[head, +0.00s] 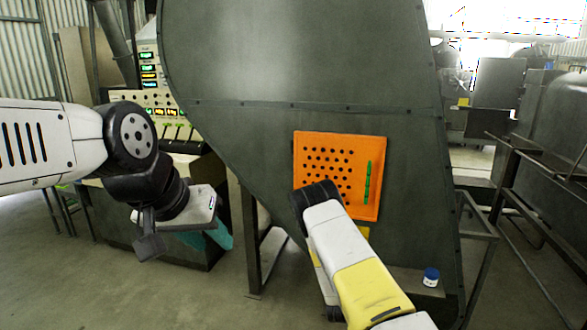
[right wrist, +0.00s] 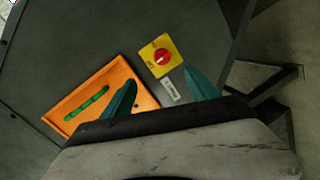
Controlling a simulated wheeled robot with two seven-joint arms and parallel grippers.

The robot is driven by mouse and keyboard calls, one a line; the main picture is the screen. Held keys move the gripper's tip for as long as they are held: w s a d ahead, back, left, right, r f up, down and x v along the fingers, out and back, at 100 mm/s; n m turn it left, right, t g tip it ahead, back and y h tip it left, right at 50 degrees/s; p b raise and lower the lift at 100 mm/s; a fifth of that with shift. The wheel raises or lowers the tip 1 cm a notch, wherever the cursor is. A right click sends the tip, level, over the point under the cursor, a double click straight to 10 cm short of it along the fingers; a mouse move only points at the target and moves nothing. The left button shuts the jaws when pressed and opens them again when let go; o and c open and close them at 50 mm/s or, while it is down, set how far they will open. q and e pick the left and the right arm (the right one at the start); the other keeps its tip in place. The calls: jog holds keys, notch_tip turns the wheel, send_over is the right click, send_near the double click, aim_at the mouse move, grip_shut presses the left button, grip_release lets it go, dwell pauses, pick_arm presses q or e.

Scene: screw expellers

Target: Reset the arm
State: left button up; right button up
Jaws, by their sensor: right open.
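My left arm comes in from the left in the head view, with its gripper (head: 215,238) pointing down over the floor near the control console. A teal finger shows there, but the gap between the fingers is hidden. My right arm reaches up from the bottom toward the dark green machine (head: 300,60), and its gripper is hidden in that view. In the right wrist view my right gripper (right wrist: 160,80) is open, its two teal fingers apart and nothing between them. Beyond them are a yellow plate with a red rotary switch (right wrist: 162,56) and an orange perforated panel (right wrist: 68,98) with a green handle.
The orange panel (head: 343,150) also shows in the head view, partly behind my right arm. A control console (head: 165,100) with lit displays stands at the left. A small blue-and-white jar (head: 431,277) sits on a ledge at the lower right. Metal railings (head: 540,170) fill the right side.

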jog(key=s+a+r+m+g+y, duration=0.2)
jog(key=s+r+m, duration=0.1)
jog(key=r, duration=0.6)
jog(key=s+a+r+m+g+y, duration=0.1)
jog(key=s+a+r+m+y, duration=0.1)
jog(key=r, duration=0.8)
jog(key=s+a+r+m+g+y, duration=0.2)
jog(key=s+r+m, duration=0.1)
jog(key=r, duration=0.6)
jog(key=s+r+g, duration=0.1)
jog(key=s+r, duration=0.2)
jog(key=s, duration=0.7)
jog(key=s+r+m+g+y, duration=0.1)
jog(key=s+r, duration=0.3)
jog(key=s, duration=0.6)
jog(key=s+r+g, duration=0.1)
jog(key=s+r, duration=0.3)
jog(key=s, duration=0.6)
jog(key=shift+s+a+m+g, duration=0.3)
jog(key=shift+s+a+g, duration=0.05)
jog(key=shift+a+g, duration=0.05)
jog(key=shift+r, duration=0.1)
